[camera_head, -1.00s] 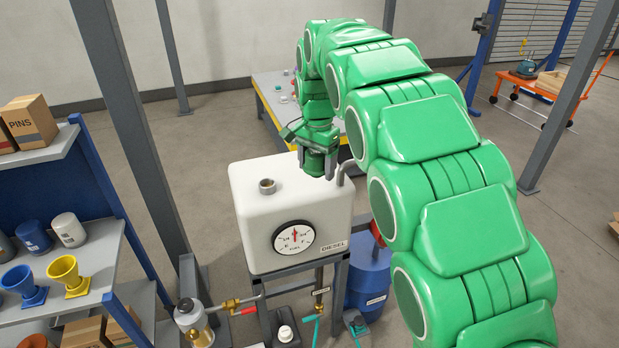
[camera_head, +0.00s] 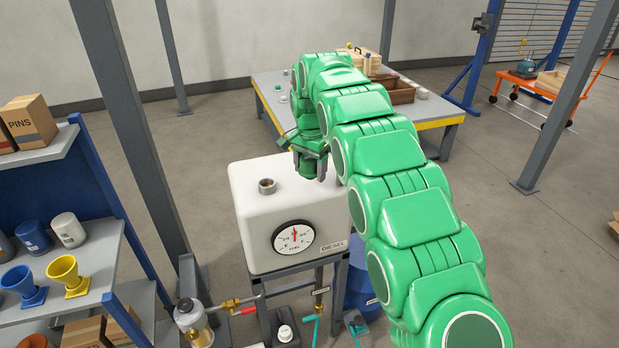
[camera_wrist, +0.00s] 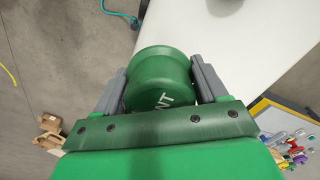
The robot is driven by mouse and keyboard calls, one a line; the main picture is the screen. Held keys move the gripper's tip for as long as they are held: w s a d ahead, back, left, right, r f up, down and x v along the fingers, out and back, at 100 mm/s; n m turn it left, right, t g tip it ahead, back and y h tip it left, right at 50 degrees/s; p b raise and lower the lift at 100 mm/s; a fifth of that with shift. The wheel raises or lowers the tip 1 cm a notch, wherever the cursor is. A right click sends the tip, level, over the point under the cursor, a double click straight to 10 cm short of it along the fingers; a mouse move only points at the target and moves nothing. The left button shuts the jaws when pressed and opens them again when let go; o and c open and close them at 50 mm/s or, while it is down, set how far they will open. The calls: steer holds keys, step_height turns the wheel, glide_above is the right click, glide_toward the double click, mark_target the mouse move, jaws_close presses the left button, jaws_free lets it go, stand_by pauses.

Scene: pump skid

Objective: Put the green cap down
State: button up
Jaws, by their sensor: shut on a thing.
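My gripper (camera_head: 311,170) is over the top of the white diesel tank (camera_head: 255,216), near its back right corner in the head view. In the wrist view, my gripper (camera_wrist: 159,76) is shut on a round green cap (camera_wrist: 160,82), with one grey finger on each side. The cap has pale letters, partly covered; I can read "NT".
A workbench with a yellow edge (camera_head: 440,123) stands behind the tank and bears wooden boxes. A shelf with funnels (camera_head: 65,275) is at the left. Steel posts (camera_head: 140,130) rise beside the tank. The tank top left of my gripper is mostly clear.

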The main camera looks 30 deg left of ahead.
mark_target(309, 178)
steer(key=shift+w+a+f, duration=0.15)
steer(key=shift+w+f, duration=0.05)
steer(key=shift+f, duration=0.1)
steer(key=shift+f, duration=0.1)
steer(key=shift+w+a+f, duration=0.1)
steer(key=shift+f, duration=1.5)
steer(key=shift+f, duration=0.1)
steer(key=o, duration=1.2)
steer(key=shift+c, duration=0.2)
step_height(309, 178, up, 12)
